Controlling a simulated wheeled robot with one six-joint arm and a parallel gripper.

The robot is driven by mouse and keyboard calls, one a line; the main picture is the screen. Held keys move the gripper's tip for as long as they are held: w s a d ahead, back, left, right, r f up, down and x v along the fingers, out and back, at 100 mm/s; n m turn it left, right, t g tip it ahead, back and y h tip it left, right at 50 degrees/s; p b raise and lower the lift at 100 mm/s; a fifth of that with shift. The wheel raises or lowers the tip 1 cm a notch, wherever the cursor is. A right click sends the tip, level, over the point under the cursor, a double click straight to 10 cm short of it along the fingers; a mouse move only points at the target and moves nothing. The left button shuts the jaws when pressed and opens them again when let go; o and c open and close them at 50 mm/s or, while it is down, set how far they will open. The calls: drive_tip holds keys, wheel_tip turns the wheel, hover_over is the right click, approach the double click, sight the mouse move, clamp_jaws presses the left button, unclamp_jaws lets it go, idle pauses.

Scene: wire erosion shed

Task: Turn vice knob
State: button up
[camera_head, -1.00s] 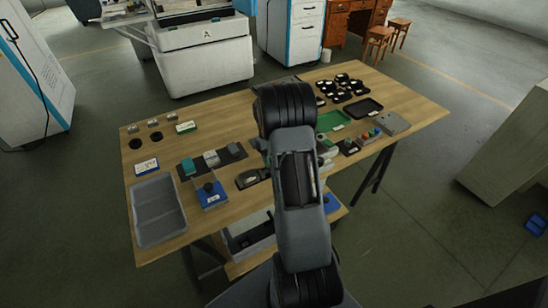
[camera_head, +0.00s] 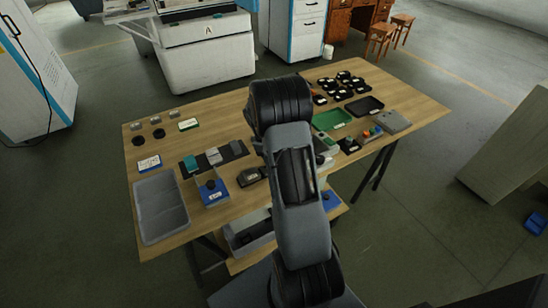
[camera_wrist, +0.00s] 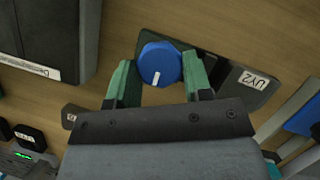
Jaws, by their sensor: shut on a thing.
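The vice knob (camera_wrist: 160,55) is blue and many-sided, with a short white mark on its face, in the wrist view. The lower part of the vice is hidden by my gripper. In the head view my own arm covers the gripper and the knob.
The wooden table (camera_head: 222,225) holds a grey tray (camera_head: 160,235) at left, a small blue-based block (camera_head: 212,190), a green tray (camera_head: 332,119) and a black tray (camera_head: 364,105). Several black round parts (camera_head: 345,93) stand at the back right. A dark labelled case (camera_wrist: 50,35) lies left of the knob.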

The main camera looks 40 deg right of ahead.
idle(0.4)
drive_tip(key=o, duration=0.9)
drive_tip(key=v, duration=1.4)
